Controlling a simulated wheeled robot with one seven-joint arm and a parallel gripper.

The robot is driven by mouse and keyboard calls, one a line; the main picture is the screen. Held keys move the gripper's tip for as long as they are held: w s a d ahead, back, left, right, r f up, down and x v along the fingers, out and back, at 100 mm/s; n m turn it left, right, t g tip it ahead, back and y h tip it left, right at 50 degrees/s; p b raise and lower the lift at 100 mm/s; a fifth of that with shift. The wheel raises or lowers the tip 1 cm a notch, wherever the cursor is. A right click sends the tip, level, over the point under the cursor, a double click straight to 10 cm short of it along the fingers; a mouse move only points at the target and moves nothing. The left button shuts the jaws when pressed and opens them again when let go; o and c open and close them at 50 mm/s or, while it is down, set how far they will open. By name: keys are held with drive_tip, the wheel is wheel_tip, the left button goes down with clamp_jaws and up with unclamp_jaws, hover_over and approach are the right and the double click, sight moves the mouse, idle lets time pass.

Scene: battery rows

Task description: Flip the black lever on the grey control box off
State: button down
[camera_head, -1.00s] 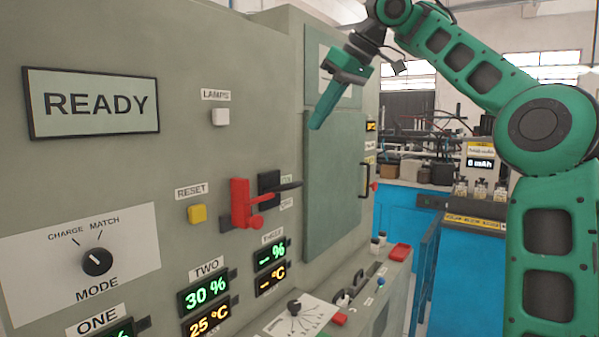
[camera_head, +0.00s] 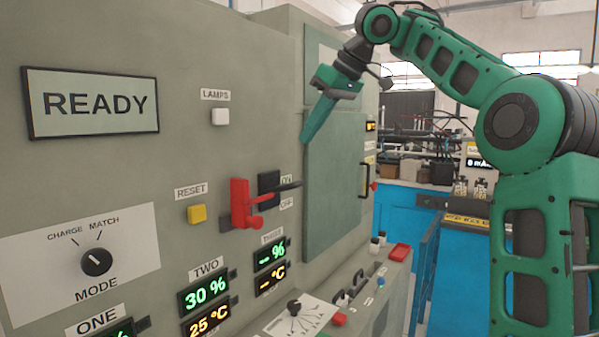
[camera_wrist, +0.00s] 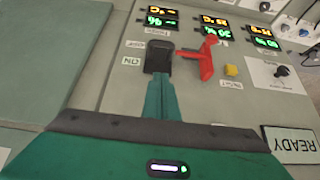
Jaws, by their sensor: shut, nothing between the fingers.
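The grey control box (camera_head: 175,160) fills the left and middle of the head view. The black lever (camera_head: 288,186) juts out to the right from its dark mount, beside the ON and OFF labels, and points roughly level. In the wrist view the black lever (camera_wrist: 158,55) stands just beyond my fingertips, upside down in that picture. My gripper (camera_head: 304,139) is shut and empty, pointing down, above and slightly right of the lever with a gap in the head view. In the wrist view my gripper (camera_wrist: 160,82) overlaps the lever's near end; contact cannot be told.
A red lever (camera_head: 245,205) sits immediately left of the black one. A yellow RESET button (camera_head: 197,214) and a white LAMPS button (camera_head: 220,117) are on the panel. A green door (camera_head: 335,185) with a handle is to the right. A lower console carries small knobs.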

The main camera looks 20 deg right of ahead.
sight(297, 182)
drive_tip(key=shift+x, duration=1.65)
drive_tip(key=shift+a+f, duration=0.1)
drive_tip(key=shift+f, duration=0.05)
drive_tip(key=x, duration=0.2)
drive_tip(key=shift+w+a+f, duration=0.1)
drive_tip(key=shift+w+f, duration=0.1)
drive_tip(key=shift+f, duration=0.1)
drive_tip(key=shift+s+d+f, duration=0.15)
drive_tip(key=shift+f, duration=0.8)
drive_tip(key=shift+s+d+f, duration=0.1)
drive_tip(key=shift+d+f, duration=0.05)
drive_tip(key=shift+f, duration=0.8)
